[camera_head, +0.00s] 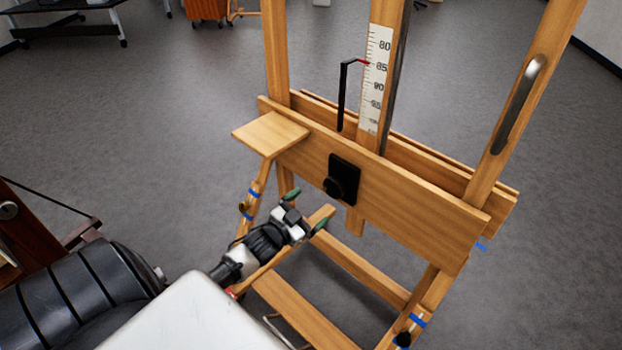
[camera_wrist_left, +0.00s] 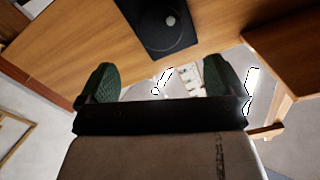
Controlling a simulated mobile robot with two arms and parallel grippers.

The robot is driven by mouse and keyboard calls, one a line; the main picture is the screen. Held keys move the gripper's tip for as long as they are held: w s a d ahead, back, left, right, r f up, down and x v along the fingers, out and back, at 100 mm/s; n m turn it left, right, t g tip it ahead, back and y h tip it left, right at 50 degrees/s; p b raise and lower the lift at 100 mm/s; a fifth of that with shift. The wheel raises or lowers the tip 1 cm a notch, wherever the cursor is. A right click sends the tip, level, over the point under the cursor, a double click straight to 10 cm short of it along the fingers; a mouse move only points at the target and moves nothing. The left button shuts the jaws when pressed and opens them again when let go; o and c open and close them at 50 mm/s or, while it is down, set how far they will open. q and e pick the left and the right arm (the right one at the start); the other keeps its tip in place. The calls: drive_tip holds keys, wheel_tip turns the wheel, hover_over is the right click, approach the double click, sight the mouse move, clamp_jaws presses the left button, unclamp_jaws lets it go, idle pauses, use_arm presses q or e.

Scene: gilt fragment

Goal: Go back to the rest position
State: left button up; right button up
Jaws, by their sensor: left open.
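My left gripper (camera_head: 307,209) is open and empty, below and in front of the wooden easel's (camera_head: 385,190) wide crossboard. Its two green fingertips stand apart with nothing between them, and they also show in the left wrist view (camera_wrist_left: 161,82). The black plate with a round knob (camera_head: 342,180) on the crossboard is above and to the right of the gripper, apart from it. The same plate shows at the top of the left wrist view (camera_wrist_left: 160,25). My right gripper is not in either view.
A small wooden shelf (camera_head: 270,133) juts from the easel's left end. A measuring scale (camera_head: 376,80) with a black pointer (camera_head: 343,95) stands on the easel's mast. The easel's lower legs and rails (camera_head: 305,312) lie close to my left arm. Grey floor (camera_head: 130,130) is open at the left.

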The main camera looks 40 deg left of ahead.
use_arm(q)
drive_tip(key=s+d+f+n+g+y, duration=0.1)
drive_tip(key=s+d+f+g, duration=0.15)
drive_tip(key=s+f, duration=0.55)
drive_tip(key=s+d+f+n+g, duration=0.1)
drive_tip(key=s+f+g, duration=0.3)
drive_tip(key=f, duration=0.7)
drive_tip(key=s+d+f+g+y, duration=0.1)
drive_tip(key=s+d+f+g, duration=0.3)
drive_tip(key=f, duration=0.6)
drive_tip(key=s+d+f+g, duration=0.2)
drive_tip(key=s+f, duration=0.1)
drive_tip(key=s, duration=0.6)
drive_tip(key=s+d+f+g, duration=0.2)
drive_tip(key=s+f, duration=0.2)
drive_tip(key=s, duration=0.4)
drive_tip(key=s+d+f+g+h, duration=0.1)
drive_tip(key=s+d+f+g, duration=0.1)
drive_tip(key=s, duration=0.7)
wheel_tip(320, 180, down, 2)
drive_tip(key=shift+s+d+f, duration=0.1)
drive_tip(key=shift+s+d, duration=0.25)
drive_tip(key=shift+d, duration=0.25)
